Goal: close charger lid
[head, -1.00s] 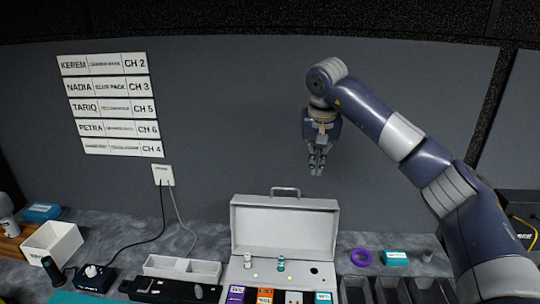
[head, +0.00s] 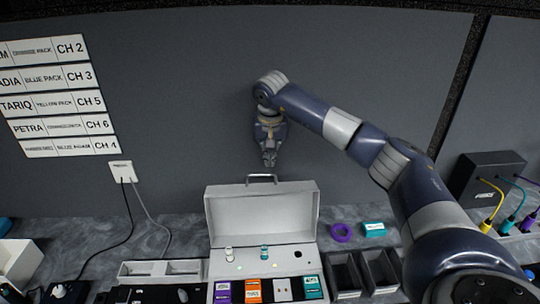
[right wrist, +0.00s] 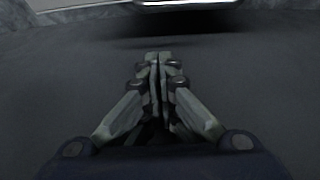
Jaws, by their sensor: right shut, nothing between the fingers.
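The charger is a white case (head: 231,256) on the counter, with its lid (head: 262,214) standing open at the back and a handle (head: 262,178) on the lid's top edge. In its base are a white and a teal small item, lit indicator dots, and several coloured packs along the front. My right gripper (head: 270,163) hangs above and behind the lid's handle, apart from it, fingers pointing down. In the right wrist view its fingers (right wrist: 158,58) are shut together and empty, with a blurred light bar, probably the handle (right wrist: 185,3), at the top edge. My left gripper is not seen.
Dark open bins (head: 347,278) stand right of the case, with a purple ring (head: 341,232) and a teal box (head: 374,229) behind them. A white divided tray (head: 160,270) is at left. A grey wall rises close behind the counter.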

